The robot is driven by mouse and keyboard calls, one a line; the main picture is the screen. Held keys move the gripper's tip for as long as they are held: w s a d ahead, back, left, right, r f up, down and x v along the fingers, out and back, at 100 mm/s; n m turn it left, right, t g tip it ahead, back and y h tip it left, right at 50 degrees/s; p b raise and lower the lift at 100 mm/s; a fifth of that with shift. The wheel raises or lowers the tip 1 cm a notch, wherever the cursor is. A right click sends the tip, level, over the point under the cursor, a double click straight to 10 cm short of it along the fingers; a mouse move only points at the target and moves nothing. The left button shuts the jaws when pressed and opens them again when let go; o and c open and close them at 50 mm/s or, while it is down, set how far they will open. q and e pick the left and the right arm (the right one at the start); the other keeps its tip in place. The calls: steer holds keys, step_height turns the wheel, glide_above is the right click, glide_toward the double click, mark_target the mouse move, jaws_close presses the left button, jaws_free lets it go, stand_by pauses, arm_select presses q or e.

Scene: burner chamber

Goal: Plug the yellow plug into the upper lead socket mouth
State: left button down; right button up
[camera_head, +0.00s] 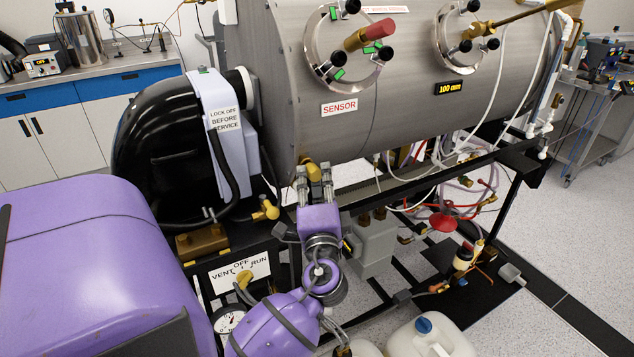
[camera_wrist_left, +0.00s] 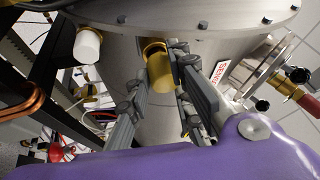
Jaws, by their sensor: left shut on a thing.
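My left gripper (camera_head: 313,178) is just below the left end of the steel chamber, its fingers pointing up and away. It is shut on the yellow plug (camera_head: 311,165), which shows between the fingertips. In the left wrist view, the yellow plug (camera_wrist_left: 158,66) shows as a short yellow cylinder between the grey fingers of the left gripper (camera_wrist_left: 155,85), close in front of the steel surface. Whether it touches that surface I cannot tell. I cannot make out the upper lead socket mouth for certain. My right gripper is not in view.
The steel chamber (camera_head: 290,80) hangs over the gripper. A black rounded housing (camera_head: 150,150) stands left. A yellow elbow fitting (camera_head: 266,210) is left of the gripper, and a grey box (camera_head: 372,250) is right. Hoses and a red funnel (camera_head: 444,222) lie farther right.

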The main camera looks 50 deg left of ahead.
arm_select(q)
steer(key=shift+w+a, duration=0.15)
steer(key=shift+a, duration=0.35)
steer(key=c, duration=1.5)
jaws_free()
steer(key=v, duration=1.2)
